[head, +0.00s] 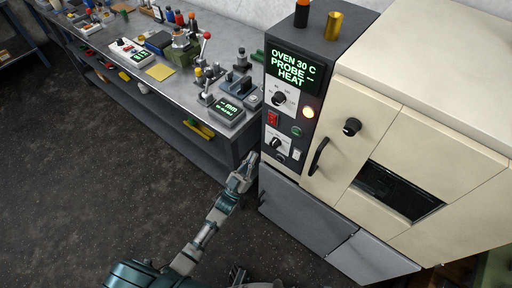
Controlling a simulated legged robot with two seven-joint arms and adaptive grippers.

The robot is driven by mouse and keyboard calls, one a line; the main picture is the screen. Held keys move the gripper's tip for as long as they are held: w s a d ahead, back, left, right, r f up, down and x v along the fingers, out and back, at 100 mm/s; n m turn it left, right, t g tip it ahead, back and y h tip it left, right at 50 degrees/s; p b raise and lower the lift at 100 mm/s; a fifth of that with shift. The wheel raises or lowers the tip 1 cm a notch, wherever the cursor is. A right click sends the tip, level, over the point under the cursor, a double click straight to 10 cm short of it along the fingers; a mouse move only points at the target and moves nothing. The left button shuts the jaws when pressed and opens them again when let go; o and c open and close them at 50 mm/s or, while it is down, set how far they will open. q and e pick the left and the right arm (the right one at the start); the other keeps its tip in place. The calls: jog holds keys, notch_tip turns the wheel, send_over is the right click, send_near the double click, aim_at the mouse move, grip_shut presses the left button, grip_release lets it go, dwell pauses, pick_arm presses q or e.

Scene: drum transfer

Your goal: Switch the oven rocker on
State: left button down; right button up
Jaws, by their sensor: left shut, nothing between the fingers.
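The oven (370,130) is a large cream box at the right with a dark control panel on its left side. Its green display (292,68) reads "OVEN 30 C PROBE -- HEAT". A red rocker (272,118) sits on the panel below the upper knob; I cannot tell its tilt. A round lamp (308,112) beside it glows. My left gripper (250,160) is shut and empty, left of and below the rocker, near the panel's lower left edge and apart from the rocker. My right gripper cannot be made out.
The upper knob (279,98) and lower knob (277,143) sit close to the rocker. A black door handle (318,156) sticks out to the right. A metal workbench (150,92) with tools and a small meter (227,108) stands at left. The floor in front is clear.

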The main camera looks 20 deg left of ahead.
pick_arm(q)
jog(key=shift+s+a+f, duration=0.2)
jog(key=shift+s+f, duration=0.1)
jog(key=shift+f, duration=0.15)
jog(key=shift+s+a+f, duration=0.15)
jog(key=shift+s+f, duration=0.1)
jog(key=shift+f, duration=0.15)
pick_arm(e)
jog(key=shift+w+a+r, duration=0.15)
jog(key=shift+r, duration=0.3)
pick_arm(q)
jog(key=shift+a, duration=0.1)
